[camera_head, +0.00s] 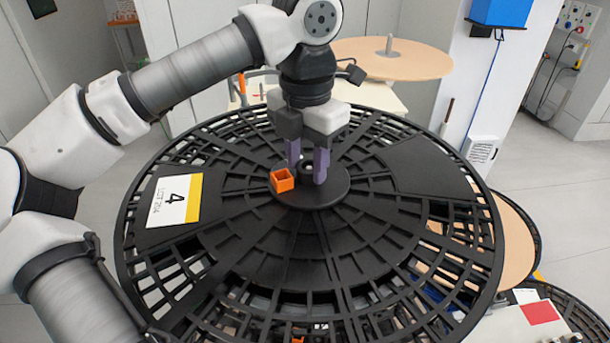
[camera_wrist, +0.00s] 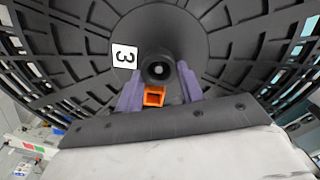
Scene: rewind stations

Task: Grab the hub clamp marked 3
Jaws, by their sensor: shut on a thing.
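The hub clamp (camera_head: 307,165) is a black knob with a pale centre at the middle of a large black reel (camera_head: 215,228). In the wrist view the clamp (camera_wrist: 158,69) has a white tag reading 3 (camera_wrist: 125,55) on the dark disc beside it. My gripper (camera_head: 308,173) reaches down from above, and its two purple fingers are shut on the clamp, one on each side. In the wrist view the fingers (camera_wrist: 160,78) flank it too. An orange hollow square piece (camera_head: 282,181) sits next to the clamp, near the fingers. The fingers partly hide the clamp.
The reel carries a white and yellow label with 4 and LOT 204 (camera_head: 174,200). Behind stands a tan disc with a grey post (camera_head: 420,60). A blue box (camera_head: 500,12) is on the pillar at the right. More reels lie below at the right.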

